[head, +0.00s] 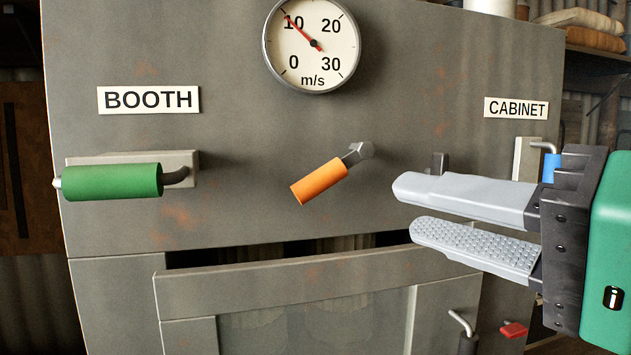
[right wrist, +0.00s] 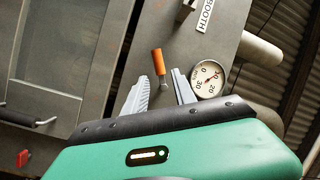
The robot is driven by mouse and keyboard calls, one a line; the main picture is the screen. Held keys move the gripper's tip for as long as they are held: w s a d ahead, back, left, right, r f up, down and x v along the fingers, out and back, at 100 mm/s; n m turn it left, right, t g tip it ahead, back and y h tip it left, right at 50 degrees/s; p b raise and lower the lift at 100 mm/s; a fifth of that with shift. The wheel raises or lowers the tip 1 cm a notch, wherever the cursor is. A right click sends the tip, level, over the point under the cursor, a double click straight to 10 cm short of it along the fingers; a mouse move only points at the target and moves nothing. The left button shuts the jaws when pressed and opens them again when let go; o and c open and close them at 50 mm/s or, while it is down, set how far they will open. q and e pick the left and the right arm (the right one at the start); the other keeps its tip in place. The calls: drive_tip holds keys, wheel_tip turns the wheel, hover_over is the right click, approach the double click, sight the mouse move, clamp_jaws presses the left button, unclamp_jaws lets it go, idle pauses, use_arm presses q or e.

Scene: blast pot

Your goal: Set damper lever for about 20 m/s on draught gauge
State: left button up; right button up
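The damper lever has an orange grip (head: 319,182) on a metal arm. The arm runs up and right to its pivot (head: 360,151) on the grey panel, so the grip slants down-left. The orange grip also shows in the right wrist view (right wrist: 158,62), beyond the fingers. The round draught gauge (head: 325,60) is above the lever, and its red needle points at about 10 m/s. My right gripper (head: 408,209) is open and empty, right of the lever, with its fingertips pointing left and apart from the grip. My left gripper is in neither view.
A green handle (head: 112,182) sits under the BOOTH label (head: 149,100) at left. A blue handle (head: 551,168) under the CABINET label (head: 516,108) is partly hidden by my right gripper. A framed window door (head: 300,277) is below. Panel space around the lever is clear.

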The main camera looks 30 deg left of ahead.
drive_tip(key=p, duration=0.3)
approach(322, 188)
drive_tip(key=x, duration=0.2)
drive_tip(key=p+x, duration=0.3)
drive_tip(key=x, duration=0.6)
drive_tip(key=shift+s+a+r+p, duration=0.1)
drive_tip(key=shift+r+p, duration=0.1)
drive_tip(key=shift+p, duration=0.1)
drive_tip(key=shift+a+f, duration=0.1)
drive_tip(key=shift+f, duration=0.05)
drive_tip(key=shift+c, duration=0.2)
clamp_jaws()
